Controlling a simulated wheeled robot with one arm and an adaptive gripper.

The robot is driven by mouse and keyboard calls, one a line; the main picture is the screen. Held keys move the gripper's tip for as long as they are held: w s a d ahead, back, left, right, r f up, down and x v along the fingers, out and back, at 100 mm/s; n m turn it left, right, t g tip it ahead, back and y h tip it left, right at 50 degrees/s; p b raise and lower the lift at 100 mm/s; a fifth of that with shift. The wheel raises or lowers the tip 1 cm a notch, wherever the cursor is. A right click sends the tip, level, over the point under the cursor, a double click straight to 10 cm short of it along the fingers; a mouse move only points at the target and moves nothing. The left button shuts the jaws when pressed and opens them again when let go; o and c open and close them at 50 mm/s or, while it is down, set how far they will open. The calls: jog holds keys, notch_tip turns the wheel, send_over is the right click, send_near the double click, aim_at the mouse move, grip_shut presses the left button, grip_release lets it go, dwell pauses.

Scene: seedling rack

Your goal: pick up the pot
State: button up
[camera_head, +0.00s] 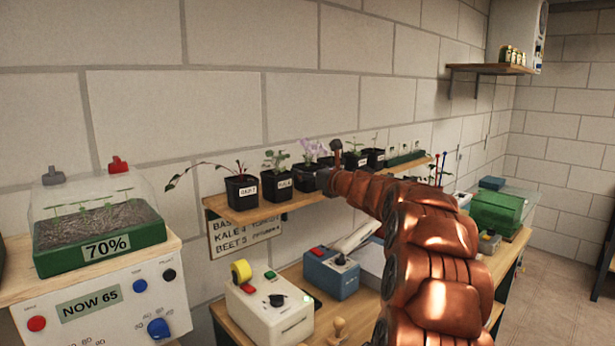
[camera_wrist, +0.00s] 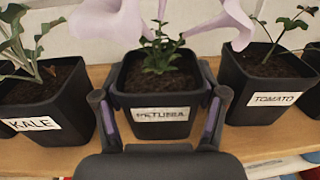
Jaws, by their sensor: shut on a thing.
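A black square pot labelled PETUNIA (camera_wrist: 160,124) stands in the middle of the wrist view, with green leaves and pale lilac flowers. My gripper (camera_wrist: 160,98) is shut on it, one finger at each side. In the head view the petunia pot (camera_head: 308,174) is on the wooden shelf, partly hidden by my gripper (camera_head: 328,172). The pot looks upright. I cannot tell whether its base touches the shelf.
The KALE pot (camera_wrist: 38,112) stands close on the left and the TOMATO pot (camera_wrist: 266,96) close on the right. The BEET pot (camera_head: 242,191) is near the left end of the shelf (camera_head: 262,212). Below is a bench with a white device (camera_head: 268,308) and a blue box (camera_head: 330,272).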

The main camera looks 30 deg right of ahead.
aim_at(308, 165)
jog(key=shift+r, duration=0.15)
jog(key=shift+d+r+b, duration=0.1)
jog(key=shift+r+b, duration=0.35)
jog(key=shift+r, duration=1.05)
jog(key=s+a+r+b, duration=0.1)
jog(key=s+b, duration=0.4)
jog(key=s, duration=1.1)
jog(key=shift+r, duration=0.4)
jog(key=shift+a, duration=0.15)
